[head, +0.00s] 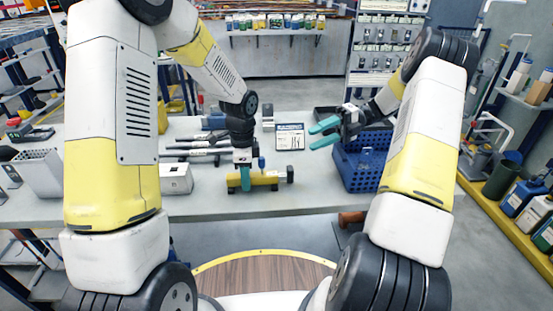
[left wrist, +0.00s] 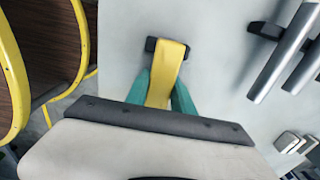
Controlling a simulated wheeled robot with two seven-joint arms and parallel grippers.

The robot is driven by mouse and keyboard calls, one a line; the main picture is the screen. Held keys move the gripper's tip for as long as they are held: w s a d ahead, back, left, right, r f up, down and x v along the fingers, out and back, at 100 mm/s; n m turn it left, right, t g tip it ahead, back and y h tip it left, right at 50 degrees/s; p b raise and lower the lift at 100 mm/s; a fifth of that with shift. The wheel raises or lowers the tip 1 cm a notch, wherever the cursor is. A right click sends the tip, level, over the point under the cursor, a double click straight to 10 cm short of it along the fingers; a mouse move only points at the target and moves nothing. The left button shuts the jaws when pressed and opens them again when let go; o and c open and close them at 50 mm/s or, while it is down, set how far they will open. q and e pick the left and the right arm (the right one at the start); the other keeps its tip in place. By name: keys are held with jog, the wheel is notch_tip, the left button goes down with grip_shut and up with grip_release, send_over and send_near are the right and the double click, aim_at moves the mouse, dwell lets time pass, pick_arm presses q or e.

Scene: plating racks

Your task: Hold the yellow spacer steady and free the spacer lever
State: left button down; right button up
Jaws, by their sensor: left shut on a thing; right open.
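The yellow spacer (head: 268,180) lies on the grey table near its front edge, with a dark end piece at its right. In the left wrist view the yellow spacer (left wrist: 168,72) runs up from between the teal fingers to a dark end. My left gripper (head: 245,180) comes down from above and is shut on the spacer's left part. A small blue upright piece (head: 261,163) stands on the spacer just right of the fingers; I cannot tell if it is the lever. My right gripper (head: 324,132) is open and empty, above the table to the right, apart from the spacer.
A blue crate (head: 360,172) stands to the right of the spacer. A white sign (head: 290,137) and several dark-and-grey tools (head: 198,150) lie behind it. A white box (head: 176,179) stands to its left. The table (head: 310,191) is bare between spacer and crate.

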jog(key=s+d+r+m+t+y, duration=0.1)
jog(key=s+d+r+m+t, duration=0.15)
jog(key=s+m, duration=0.45)
jog(key=s+d+r+m+t+y, duration=0.1)
jog(key=s+d+r+m, duration=0.25)
jog(key=s+m, duration=0.35)
jog(key=m+t, duration=1.1)
jog(key=m, duration=0.2)
send_near(262, 166)
jog(key=r+x, duration=0.1)
jog(key=x, duration=0.7)
jog(key=shift+w+d+h, duration=0.15)
jog(key=shift+w+h, duration=0.25)
grip_shut()
